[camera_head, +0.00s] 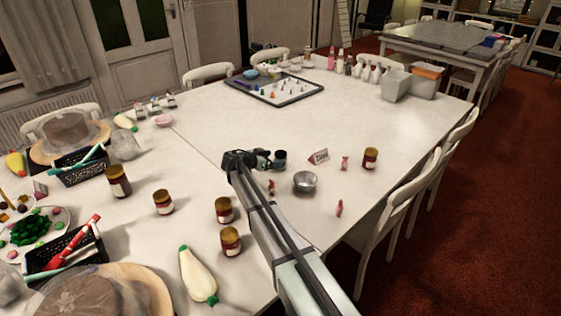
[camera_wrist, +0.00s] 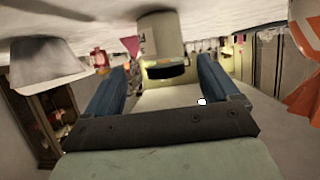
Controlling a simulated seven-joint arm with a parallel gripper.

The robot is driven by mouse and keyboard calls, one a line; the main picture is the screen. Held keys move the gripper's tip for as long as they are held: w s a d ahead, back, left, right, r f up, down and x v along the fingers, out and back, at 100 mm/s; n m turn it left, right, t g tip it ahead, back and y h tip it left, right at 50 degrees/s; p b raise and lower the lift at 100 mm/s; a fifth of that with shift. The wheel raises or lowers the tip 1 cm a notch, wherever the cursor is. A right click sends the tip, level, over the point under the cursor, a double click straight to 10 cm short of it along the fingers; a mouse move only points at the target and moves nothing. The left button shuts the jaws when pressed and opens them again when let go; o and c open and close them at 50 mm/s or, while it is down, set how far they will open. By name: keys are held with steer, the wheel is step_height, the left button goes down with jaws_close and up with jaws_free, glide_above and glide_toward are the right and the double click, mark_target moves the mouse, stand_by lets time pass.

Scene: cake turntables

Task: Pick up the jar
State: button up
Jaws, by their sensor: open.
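A small dark jar (camera_head: 280,160) stands on the white table just beyond my gripper (camera_head: 262,158). In the wrist view, which is upside down, what looks like the same jar (camera_wrist: 160,38) shows as a pale cylinder with a dark end. It lies ahead, between the lines of the two blue fingers of my gripper (camera_wrist: 163,78). The fingers are apart with nothing held between them. Other jars with gold lids stand elsewhere, one (camera_head: 370,158) to the right and several left of my arm, including one (camera_head: 224,210) beside it.
A metal bowl (camera_head: 305,183), a small sign (camera_head: 318,157) and small figures (camera_head: 345,163) stand right of my gripper. A tray (camera_head: 275,88) is at the back. The table between the tray and my gripper is clear.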

mark_target(281, 156)
steer(key=shift+w+r+x, duration=0.1)
steer(key=shift+x, duration=1.25)
steer(key=shift+w+r+x, duration=0.15)
steer(key=shift+x, duration=1.15)
steer(key=shift+a, duration=0.1)
steer(key=shift+c, duration=0.5)
steer(key=c, duration=1)
steer(key=shift+r, duration=0.15)
